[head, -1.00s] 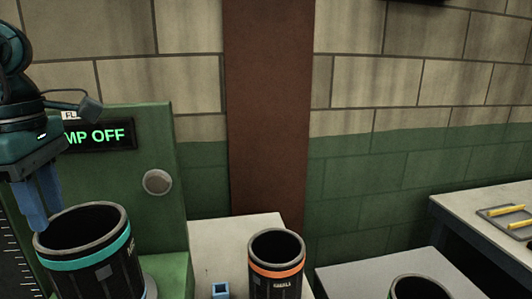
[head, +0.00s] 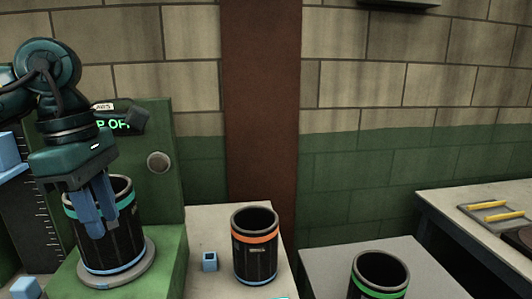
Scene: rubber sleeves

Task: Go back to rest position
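My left gripper (head: 98,228) has blue fingers pointing down in front of the dark canister with a teal band (head: 130,205). It covers part of that canister's near left side, and I cannot tell whether it touches it. No object shows between the fingers; their spacing is unclear. The canister stands upright on a round grey plate (head: 142,277) on the green machine (head: 172,240). The machine's display (head: 108,124) is partly hidden by my arm, leaving green letters "P OF" visible. My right gripper is not in view.
An orange-banded canister (head: 254,262) and a small blue square hollow piece (head: 210,261) stand on a pale table (head: 200,222). A green-banded canister (head: 379,280) stands on a grey surface (head: 325,262) at right. A tray with yellow bars (head: 490,212) lies on the far right table.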

